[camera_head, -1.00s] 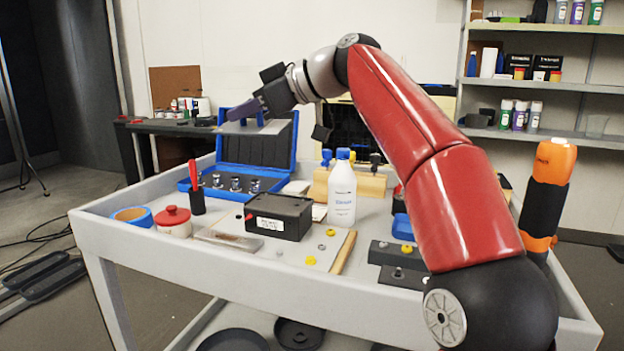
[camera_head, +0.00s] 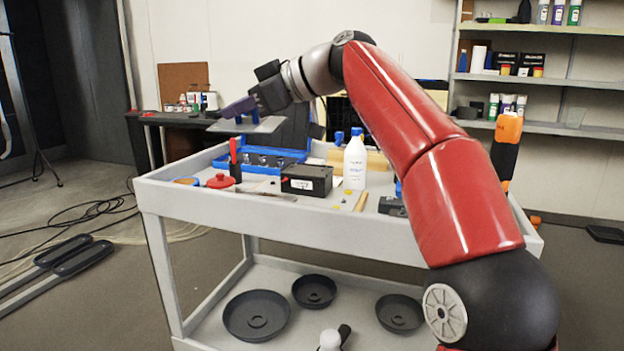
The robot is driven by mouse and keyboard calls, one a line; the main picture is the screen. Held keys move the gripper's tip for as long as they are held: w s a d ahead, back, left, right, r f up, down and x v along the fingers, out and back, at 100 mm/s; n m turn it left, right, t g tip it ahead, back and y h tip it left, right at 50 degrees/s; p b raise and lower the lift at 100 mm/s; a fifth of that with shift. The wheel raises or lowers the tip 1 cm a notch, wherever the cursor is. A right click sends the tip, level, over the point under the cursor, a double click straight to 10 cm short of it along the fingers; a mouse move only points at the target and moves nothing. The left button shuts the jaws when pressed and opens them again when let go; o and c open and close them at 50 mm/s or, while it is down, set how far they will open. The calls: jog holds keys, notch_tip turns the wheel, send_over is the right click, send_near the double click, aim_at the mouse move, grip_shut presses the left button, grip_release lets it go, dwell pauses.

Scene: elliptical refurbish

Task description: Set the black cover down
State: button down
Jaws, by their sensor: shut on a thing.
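My gripper (camera_head: 238,108) is shut on a flat grey plate (camera_head: 262,125) with blue upright parts, which I take for the black cover. It looks glossy and pale from this angle. The plate is held roughly level in the air, above the far left part of the cart top. The exact grip point is partly hidden by my gripper. Behind and below it, an open blue case (camera_head: 268,153) with a dark-lined lid holds several metal parts.
The grey cart (camera_head: 215,200) carries a red-lidded pot (camera_head: 220,181), a black box (camera_head: 306,180), a white bottle (camera_head: 355,162) and a screwdriver (camera_head: 234,152). Several black round dishes (camera_head: 257,315) lie on its lower shelf.

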jog(key=shift+w+d+f, duration=0.3)
jog(key=shift+d+f, duration=0.05)
jog(key=shift+f, duration=0.05)
jog(key=s+d+f+m+t+h, duration=0.1)
jog(key=d+f, duration=1)
jog(key=f, duration=0.9)
jog(key=s+d+f+m+t, duration=0.1)
jog(key=d+f+m+t, duration=0.1)
jog(key=d+f, duration=1.4)
jog(key=s+d+f+m+t+h, duration=0.1)
jog(key=d+f, duration=0.6)
jog(key=f, duration=1.7)
jog(key=s+a+f+n+g+y, duration=0.1)
jog(key=s+a+f+n, duration=0.1)
jog(key=s+a+f, duration=0.1)
jog(key=shift+s+a+f+g, duration=0.35)
jog(key=shift+a+f+g, duration=0.05)
jog(key=shift+f, duration=0.5)
